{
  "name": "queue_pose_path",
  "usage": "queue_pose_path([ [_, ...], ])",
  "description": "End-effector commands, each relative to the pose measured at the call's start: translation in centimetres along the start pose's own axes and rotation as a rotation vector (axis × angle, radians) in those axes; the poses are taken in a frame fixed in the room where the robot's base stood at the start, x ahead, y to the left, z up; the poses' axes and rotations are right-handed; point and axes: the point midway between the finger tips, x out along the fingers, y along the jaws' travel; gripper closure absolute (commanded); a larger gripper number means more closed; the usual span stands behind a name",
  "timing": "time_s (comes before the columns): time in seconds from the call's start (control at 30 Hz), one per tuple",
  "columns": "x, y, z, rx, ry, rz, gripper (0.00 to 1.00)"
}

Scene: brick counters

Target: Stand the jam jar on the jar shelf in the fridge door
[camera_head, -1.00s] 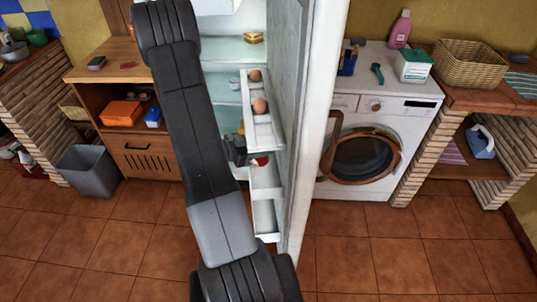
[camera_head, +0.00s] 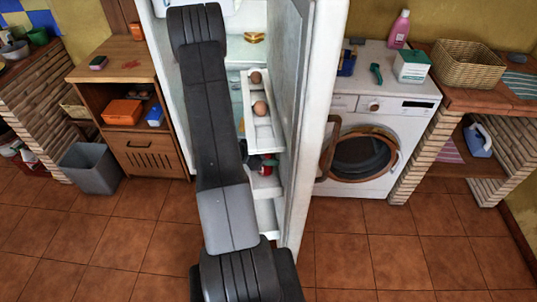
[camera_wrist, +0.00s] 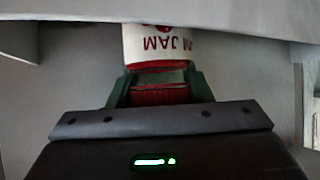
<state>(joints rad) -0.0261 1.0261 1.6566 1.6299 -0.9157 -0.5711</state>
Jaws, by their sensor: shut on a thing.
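The jam jar (camera_wrist: 160,45) has a white label with "JAM" upside down in the wrist view, and a red lid. My gripper (camera_wrist: 158,92) is shut on the lid, with green fingers on both sides. In the head view a small red part of the jar (camera_head: 269,161) shows beside the dark gripper (camera_head: 252,161). The jar is just above the middle door shelf (camera_head: 267,186), below the egg shelf (camera_head: 264,136). A pale band (camera_wrist: 160,11) hides the jar's far end in the wrist view. I cannot tell whether the jar touches the shelf.
The fridge door (camera_head: 307,120) stands open on the right. A lower door shelf (camera_head: 266,217) shows bare parts. A washing machine (camera_head: 372,160) stands to the right. The floor in front is clear.

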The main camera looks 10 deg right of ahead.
Motion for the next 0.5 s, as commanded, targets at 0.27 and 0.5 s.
queue_pose_path([
  [0.27,0.14,-0.08,0.19,0.003,0.003,-0.001,0.94],
  [0.5,0.26,-0.07,0.38,0.003,0.003,-0.001,0.37],
])
